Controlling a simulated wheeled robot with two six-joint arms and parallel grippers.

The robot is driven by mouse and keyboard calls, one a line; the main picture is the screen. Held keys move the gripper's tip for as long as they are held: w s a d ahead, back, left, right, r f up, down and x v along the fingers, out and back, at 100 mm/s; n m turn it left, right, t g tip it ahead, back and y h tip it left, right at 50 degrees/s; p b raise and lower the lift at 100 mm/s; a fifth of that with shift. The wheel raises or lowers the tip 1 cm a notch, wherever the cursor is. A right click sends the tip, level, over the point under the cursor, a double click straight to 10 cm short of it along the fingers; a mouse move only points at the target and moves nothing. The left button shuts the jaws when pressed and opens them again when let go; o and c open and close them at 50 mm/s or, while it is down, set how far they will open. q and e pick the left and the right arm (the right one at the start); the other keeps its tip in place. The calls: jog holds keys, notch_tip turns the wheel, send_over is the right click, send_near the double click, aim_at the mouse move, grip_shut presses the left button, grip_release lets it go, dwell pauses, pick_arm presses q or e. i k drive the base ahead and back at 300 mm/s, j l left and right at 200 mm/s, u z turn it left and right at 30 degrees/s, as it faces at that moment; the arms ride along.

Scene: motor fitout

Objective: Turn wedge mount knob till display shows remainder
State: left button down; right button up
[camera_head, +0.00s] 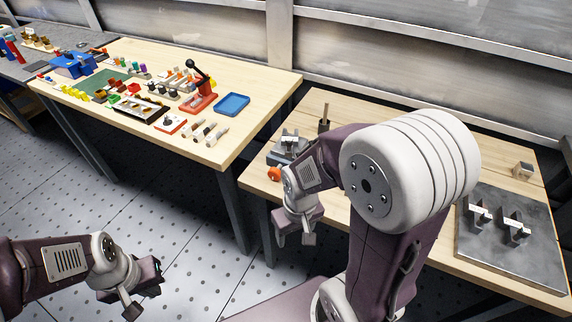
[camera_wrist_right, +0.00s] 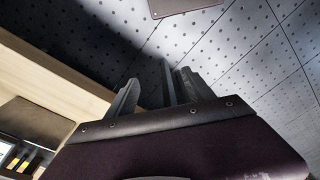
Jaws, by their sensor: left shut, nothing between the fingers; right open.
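A grey block-shaped device (camera_head: 289,149) with an orange knob (camera_head: 274,174) on its near side stands at the left end of the right-hand table; it looks like the wedge mount. My right arm partly covers it, and no display reading is legible. My right gripper (camera_head: 294,238) is open and empty, in front of the table's near edge and below the knob, apart from it. Its fingers also show in the right wrist view (camera_wrist_right: 160,88), with the floor behind them. My left gripper (camera_head: 134,304) is shut and empty over the floor at lower left.
A dark metal plate (camera_head: 522,262) with two small clamps (camera_head: 481,217) lies at the right of the table. A small wooden block (camera_head: 523,169) is behind it. The left table (camera_head: 258,88) holds several small parts and a blue tray (camera_head: 232,104). Floor is clear between the tables and my left gripper.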

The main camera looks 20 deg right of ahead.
aim_at(274, 173)
jog(key=i+j+z, duration=0.25)
jog(key=z, duration=0.25)
jog(key=i+j+z, duration=0.15)
jog(key=j+z, duration=0.3)
jog(key=i+j+z, duration=0.1)
jog(key=j+z, duration=0.9)
jog(key=k+j+z, duration=0.1)
jog(key=j+z, duration=0.35)
jog(key=j, duration=0.15)
jog(key=k+j+z, duration=0.15)
jog(key=j+z, duration=0.35)
